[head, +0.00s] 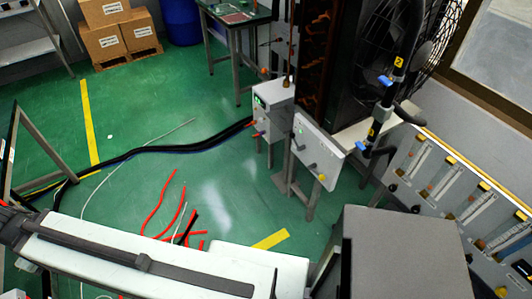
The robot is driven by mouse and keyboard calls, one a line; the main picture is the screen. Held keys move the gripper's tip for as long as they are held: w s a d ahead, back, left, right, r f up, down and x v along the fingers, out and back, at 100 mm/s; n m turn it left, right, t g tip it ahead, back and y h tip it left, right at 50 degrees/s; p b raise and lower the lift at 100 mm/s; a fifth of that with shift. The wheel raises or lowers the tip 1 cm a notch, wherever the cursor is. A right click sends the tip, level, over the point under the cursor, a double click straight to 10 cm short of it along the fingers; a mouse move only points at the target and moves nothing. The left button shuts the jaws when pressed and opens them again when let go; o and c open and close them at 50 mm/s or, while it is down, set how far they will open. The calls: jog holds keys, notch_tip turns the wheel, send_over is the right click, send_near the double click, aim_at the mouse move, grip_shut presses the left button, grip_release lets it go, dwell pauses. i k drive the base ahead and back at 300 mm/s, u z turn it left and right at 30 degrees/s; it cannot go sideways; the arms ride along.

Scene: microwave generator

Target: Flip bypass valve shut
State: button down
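A black pipe (380,118) with yellow labels stands at the right, beside the large fan unit. It carries an upper valve with a blue handle (386,81) and a lower valve with a blue handle (362,147). I cannot tell which of them is the bypass valve, nor clearly whether either is open or shut. My white arm link crosses the bottom of the head view, well away from the valves. My gripper's fingertips do not show.
A fan unit (400,50) stands behind the pipe. A panel of flow meters (460,200) lies right, a grey control box (272,110) and white panel (318,150) left of the pipe. Black cables (170,148) and red hoses (178,210) lie on the green floor.

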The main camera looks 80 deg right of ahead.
aim_at(321, 177)
jog(key=k, duration=0.3)
jog(key=z, duration=0.9)
jog(key=i, duration=0.4)
jog(key=z, duration=0.15)
